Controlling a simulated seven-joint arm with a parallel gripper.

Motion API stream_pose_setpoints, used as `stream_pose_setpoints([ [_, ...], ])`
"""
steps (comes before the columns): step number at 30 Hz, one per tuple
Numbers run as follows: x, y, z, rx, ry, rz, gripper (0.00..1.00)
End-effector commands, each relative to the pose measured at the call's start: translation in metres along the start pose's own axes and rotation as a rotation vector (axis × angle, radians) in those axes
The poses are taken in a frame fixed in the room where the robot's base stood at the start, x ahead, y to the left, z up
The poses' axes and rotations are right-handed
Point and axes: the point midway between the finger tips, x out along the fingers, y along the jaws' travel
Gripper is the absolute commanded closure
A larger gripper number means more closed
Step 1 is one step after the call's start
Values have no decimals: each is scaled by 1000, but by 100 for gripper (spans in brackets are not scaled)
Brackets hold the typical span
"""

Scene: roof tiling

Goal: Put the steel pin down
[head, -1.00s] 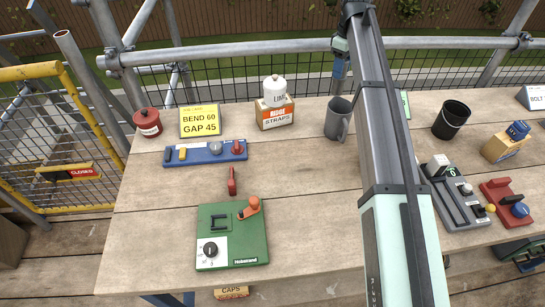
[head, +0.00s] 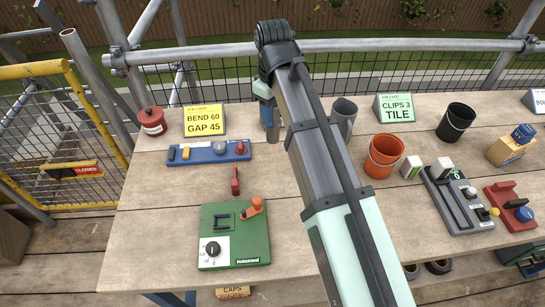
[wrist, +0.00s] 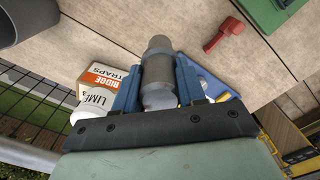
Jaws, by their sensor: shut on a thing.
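The steel pin (wrist: 157,72) is a grey stepped cylinder. In the wrist view my gripper (wrist: 157,92) has its two blue fingers closed on the pin's sides. The pin's narrower end points away from my palm. In the head view my gripper (head: 268,112) is at the back of the table, just right of the blue rack (head: 208,152), largely covered by my arm. Whether the pin touches the table cannot be told.
The straps box (wrist: 103,75) and the lime jar (wrist: 94,101) are close beside my gripper. A grey mug (head: 344,116) stands to its right. A red tool (head: 235,181) and a green bending machine (head: 233,237) lie in front. An orange bucket (head: 383,156) stands farther right.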

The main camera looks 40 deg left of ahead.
Motion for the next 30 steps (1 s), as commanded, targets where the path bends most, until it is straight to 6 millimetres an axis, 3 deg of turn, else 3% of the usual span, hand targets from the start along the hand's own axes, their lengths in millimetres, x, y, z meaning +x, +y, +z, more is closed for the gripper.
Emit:
stream_pose_setpoints([
  [12,53,-2,1,-1,-1,-1,100],
  [30,99,-2,0,-1,1,0,100],
])
